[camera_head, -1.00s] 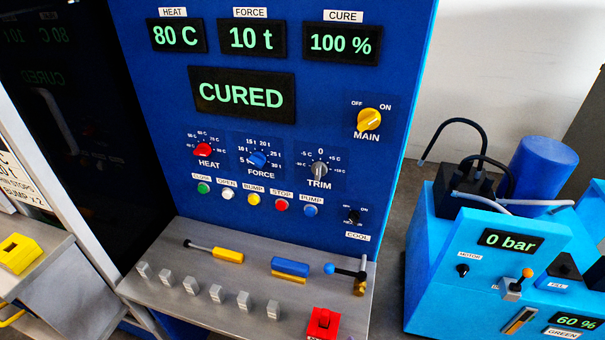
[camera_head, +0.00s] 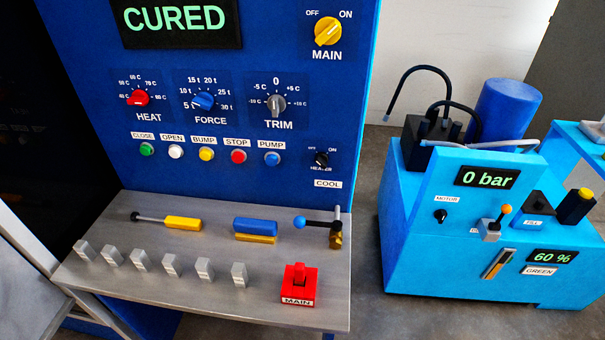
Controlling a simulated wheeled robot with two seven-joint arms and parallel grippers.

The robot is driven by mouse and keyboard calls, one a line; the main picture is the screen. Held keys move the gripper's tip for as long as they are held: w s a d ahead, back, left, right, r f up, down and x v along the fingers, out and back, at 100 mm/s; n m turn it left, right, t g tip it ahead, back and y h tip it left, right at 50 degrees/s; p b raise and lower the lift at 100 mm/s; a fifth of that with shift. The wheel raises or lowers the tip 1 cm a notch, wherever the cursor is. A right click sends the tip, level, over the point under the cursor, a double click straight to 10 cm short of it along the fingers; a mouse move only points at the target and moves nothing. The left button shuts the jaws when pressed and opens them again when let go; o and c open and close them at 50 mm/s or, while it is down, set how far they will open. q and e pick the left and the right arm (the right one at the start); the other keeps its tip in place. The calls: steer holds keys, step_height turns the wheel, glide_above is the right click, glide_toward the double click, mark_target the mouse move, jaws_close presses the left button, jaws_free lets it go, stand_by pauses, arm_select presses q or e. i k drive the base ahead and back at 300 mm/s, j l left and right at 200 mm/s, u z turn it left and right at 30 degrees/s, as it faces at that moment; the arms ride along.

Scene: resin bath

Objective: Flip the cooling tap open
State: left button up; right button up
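The cooling tap (camera_head: 335,232) stands at the right end of the grey metal shelf, below the COOL label (camera_head: 328,184). It has a brass body, a dark lever pointing left and a blue ball (camera_head: 299,222) at the lever's end. A thin grey pipe rises from it. Neither of my grippers shows in the head view.
A yellow-handled lever (camera_head: 183,222) and a blue block (camera_head: 255,226) lie left of the tap. Several grey switches (camera_head: 171,264) and a red MAIN switch (camera_head: 299,284) line the shelf's front. A light-blue pump unit (camera_head: 420,232) stands right, across a floor gap.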

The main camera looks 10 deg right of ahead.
mark_target(300, 222)
steer(key=i+l+u, duration=0.1)
steer(key=l+u, duration=1.05)
steer(key=l, duration=0.15)
steer(key=k+l+u, duration=0.1)
steer(key=l+u, duration=0.4)
steer(key=i+l+u, duration=0.15)
steer(key=l, duration=0.25)
